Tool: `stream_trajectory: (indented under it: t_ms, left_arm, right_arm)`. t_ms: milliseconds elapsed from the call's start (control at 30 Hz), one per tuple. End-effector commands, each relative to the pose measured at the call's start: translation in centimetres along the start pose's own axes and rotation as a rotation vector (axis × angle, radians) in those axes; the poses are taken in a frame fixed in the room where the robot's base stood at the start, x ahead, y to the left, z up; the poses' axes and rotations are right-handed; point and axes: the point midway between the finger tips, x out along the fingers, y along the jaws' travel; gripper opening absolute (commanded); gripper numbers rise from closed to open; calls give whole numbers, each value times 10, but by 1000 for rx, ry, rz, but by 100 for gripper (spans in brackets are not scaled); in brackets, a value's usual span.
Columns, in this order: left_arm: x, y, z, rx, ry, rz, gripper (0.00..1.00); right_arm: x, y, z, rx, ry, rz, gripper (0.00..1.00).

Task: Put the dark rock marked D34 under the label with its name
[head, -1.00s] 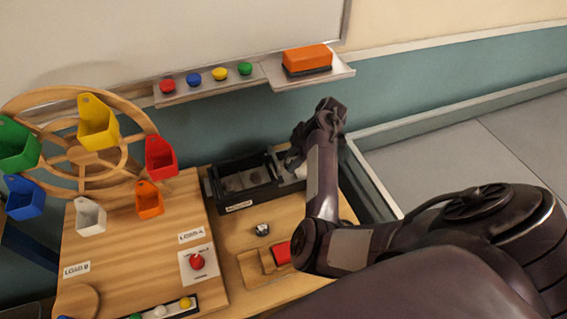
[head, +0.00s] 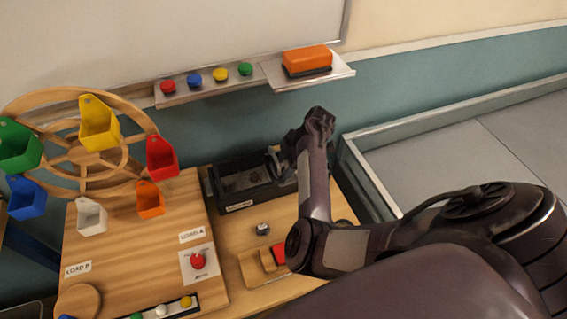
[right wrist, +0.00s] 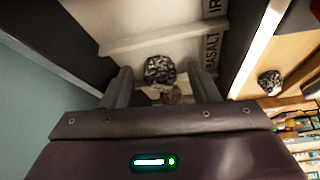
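A dark tray (head: 222,199) with compartments stands at the back of the wooden bench. In the right wrist view its wall labels read BASALT (right wrist: 211,52) and IRON (right wrist: 214,8). A dark speckled rock (right wrist: 160,69) lies in a light-floored compartment beside the BASALT label, with a brownish rock (right wrist: 171,96) close by. Another dark speckled rock (right wrist: 269,82) lies outside on the wood; it also shows in the head view (head: 262,229). I cannot read D34 on any rock. My right gripper (right wrist: 162,88) is open and empty above the tray, its fingers apart. My left gripper is not in view.
A wooden board with a wheel of coloured buckets (head: 98,122) and a red button (head: 198,261) stands at the left. A wooden stand with a red piece (head: 279,254) sits in front of the tray. A whiteboard ledge (head: 205,92) runs behind.

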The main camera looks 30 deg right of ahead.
Motion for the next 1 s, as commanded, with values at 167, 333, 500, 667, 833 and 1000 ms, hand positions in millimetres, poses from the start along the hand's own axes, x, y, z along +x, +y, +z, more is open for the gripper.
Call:
stream_trajectory:
  t_ms: [167,333,500,667,833,1000]
  left_arm:
    - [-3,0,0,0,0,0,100]
    - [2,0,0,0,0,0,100]
    - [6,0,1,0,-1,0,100]
    - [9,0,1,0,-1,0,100]
    - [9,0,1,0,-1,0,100]
    - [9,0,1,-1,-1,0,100]
  right_arm:
    - [-4,0,-2,0,0,1,55]
    - [-25,1,0,0,-2,5,55]
    - [-54,1,0,1,-2,4,55]
    - [-72,1,-1,1,-1,3,55]
    - [-78,0,-1,0,0,1,55]
    - [-78,0,-1,0,0,0,55]
